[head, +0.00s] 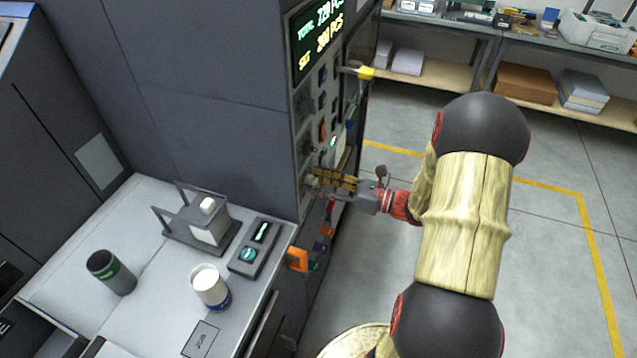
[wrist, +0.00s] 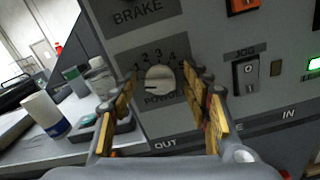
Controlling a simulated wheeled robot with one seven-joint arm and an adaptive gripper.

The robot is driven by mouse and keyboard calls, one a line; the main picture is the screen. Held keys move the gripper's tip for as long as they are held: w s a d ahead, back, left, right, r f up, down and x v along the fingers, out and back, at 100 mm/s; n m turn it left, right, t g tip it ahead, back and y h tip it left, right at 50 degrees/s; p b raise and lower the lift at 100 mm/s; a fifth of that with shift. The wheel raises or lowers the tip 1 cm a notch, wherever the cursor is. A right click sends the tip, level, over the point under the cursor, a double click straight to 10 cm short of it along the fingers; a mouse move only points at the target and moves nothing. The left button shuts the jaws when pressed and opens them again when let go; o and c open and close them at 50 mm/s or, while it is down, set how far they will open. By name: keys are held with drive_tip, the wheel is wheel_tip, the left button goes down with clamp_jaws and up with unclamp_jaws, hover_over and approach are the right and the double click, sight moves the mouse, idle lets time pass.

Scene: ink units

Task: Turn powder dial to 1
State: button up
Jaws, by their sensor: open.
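The powder dial (wrist: 160,79) is a pale round knob on a dark plate of the grey control panel (wrist: 215,40), with numbers arched over it and a partly covered "POWDER" label below. A dark mark shows on the knob's lower left, but I cannot tell surely which number it points to. My gripper (wrist: 161,88) is open, with one yellow-padded finger on each side of the dial. I cannot tell whether either finger touches it. In the head view my gripper (head: 335,181) is close to the panel side of the machine, where the dial is hard to make out.
A JOG switch (wrist: 246,73) is right of the dial, and a lit green button (wrist: 314,63) is farther right. A yellow-tipped part (head: 364,72) sticks out above my gripper. The white counter (head: 150,250) at left holds a white jar (head: 209,286) and a dark jar (head: 110,271).

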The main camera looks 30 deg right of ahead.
drive_tip(key=shift+c, duration=0.2)
drive_tip(key=c, duration=1.1)
drive_tip(key=shift+r+p, duration=0.15)
drive_tip(key=shift+p, duration=0.35)
drive_tip(key=m+p, duration=0.2)
drive_tip(key=p, duration=0.2)
drive_tip(key=shift+d+r+p, duration=0.1)
drive_tip(key=shift+r+p, duration=0.05)
drive_tip(key=shift+p, duration=0.2)
drive_tip(key=m+p, duration=0.3)
drive_tip(key=p, duration=0.1)
drive_tip(key=shift+f+m+p, duration=0.25)
drive_tip(key=shift+m+p, duration=0.15)
drive_tip(key=shift+p, duration=0.2)
drive_tip(key=shift+f, duration=0.1)
drive_tip(key=o, duration=1.1)
